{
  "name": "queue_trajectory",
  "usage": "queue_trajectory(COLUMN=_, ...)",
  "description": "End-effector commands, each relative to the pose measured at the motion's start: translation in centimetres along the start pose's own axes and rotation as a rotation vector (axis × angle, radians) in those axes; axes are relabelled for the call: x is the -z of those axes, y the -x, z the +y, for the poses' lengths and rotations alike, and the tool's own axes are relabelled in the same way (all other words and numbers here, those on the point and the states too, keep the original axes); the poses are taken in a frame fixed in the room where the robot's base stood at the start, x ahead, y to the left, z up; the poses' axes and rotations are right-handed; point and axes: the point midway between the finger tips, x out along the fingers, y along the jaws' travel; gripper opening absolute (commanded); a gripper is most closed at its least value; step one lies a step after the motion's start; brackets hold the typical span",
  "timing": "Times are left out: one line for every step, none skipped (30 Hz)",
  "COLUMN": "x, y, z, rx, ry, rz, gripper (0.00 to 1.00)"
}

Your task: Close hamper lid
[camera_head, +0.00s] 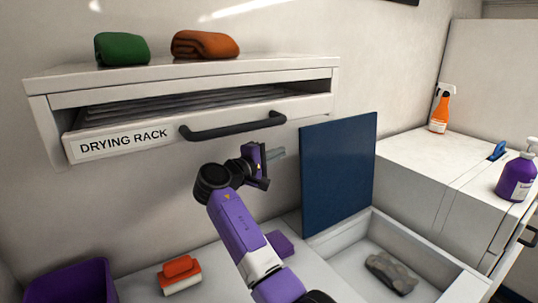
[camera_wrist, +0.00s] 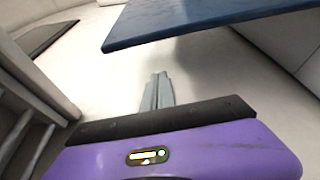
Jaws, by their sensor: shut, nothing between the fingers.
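The hamper (camera_head: 450,268) is a white open box at the lower right of the head view. Its dark blue lid (camera_head: 338,172) stands upright at the hamper's left-back side, so the hamper is open. A grey crumpled cloth (camera_head: 391,272) lies inside. My gripper (camera_head: 279,154) is shut and empty, just left of the lid's upper part, below the drying rack handle. In the wrist view, the shut fingers (camera_wrist: 158,92) point at the pale wall, and the lid (camera_wrist: 200,20) crosses the top, apart from the fingertips.
The drying rack drawer (camera_head: 190,130) with a black handle (camera_head: 233,125) is above my gripper. Green and orange rolled towels (camera_head: 122,49) lie on top. An orange brush (camera_head: 180,275) and a purple bin (camera_head: 65,283) are lower left. Bottles (camera_head: 518,175) stand on the right counter.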

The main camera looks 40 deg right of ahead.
Motion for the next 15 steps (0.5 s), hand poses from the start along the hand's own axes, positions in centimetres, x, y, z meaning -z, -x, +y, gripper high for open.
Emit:
queue_trajectory(x=-0.1, y=-1.0, z=0.2, rx=0.001, ry=0.001, rz=-0.002, gripper=0.0)
queue_trajectory(x=-0.1, y=-1.4, z=0.2, rx=0.001, ry=0.0, rz=-0.002, gripper=0.0)
queue_trajectory(x=-0.1, y=-2.0, z=0.2, rx=0.001, ry=0.001, rz=-0.002, gripper=0.0)
queue_trajectory(x=-0.1, y=-2.5, z=0.1, rx=0.001, ry=0.002, rz=-0.001, gripper=0.0)
queue_trajectory(x=-0.1, y=-2.9, z=0.1, rx=0.001, ry=0.002, rz=-0.002, gripper=0.0)
queue_trajectory(x=-0.2, y=-3.3, z=0.1, rx=0.001, ry=0.001, rz=-0.001, gripper=0.0)
queue_trajectory(x=-0.5, y=-2.9, z=0.1, rx=0.0, ry=0.0, rz=0.001, gripper=0.0)
queue_trajectory(x=-0.8, y=-2.7, z=0.1, rx=0.0, ry=0.0, rz=0.001, gripper=0.0)
queue_trajectory(x=-1.2, y=-2.6, z=0.1, rx=0.0, ry=0.0, rz=0.001, gripper=0.0)
queue_trajectory(x=-1.5, y=-2.5, z=0.1, rx=0.0, ry=-0.002, rz=0.001, gripper=0.0)
queue_trajectory(x=-1.8, y=-2.4, z=0.1, rx=0.0, ry=-0.001, rz=0.001, gripper=0.0)
queue_trajectory(x=-2.2, y=-2.3, z=0.1, rx=0.0, ry=-0.001, rz=0.001, gripper=0.0)
queue_trajectory(x=-2.4, y=-2.2, z=0.1, rx=0.0, ry=0.0, rz=0.001, gripper=0.0)
queue_trajectory(x=-2.7, y=-2.1, z=0.1, rx=0.0, ry=0.0, rz=0.001, gripper=0.0)
queue_trajectory(x=-3.0, y=-2.0, z=0.1, rx=0.0, ry=0.0, rz=0.001, gripper=0.0)
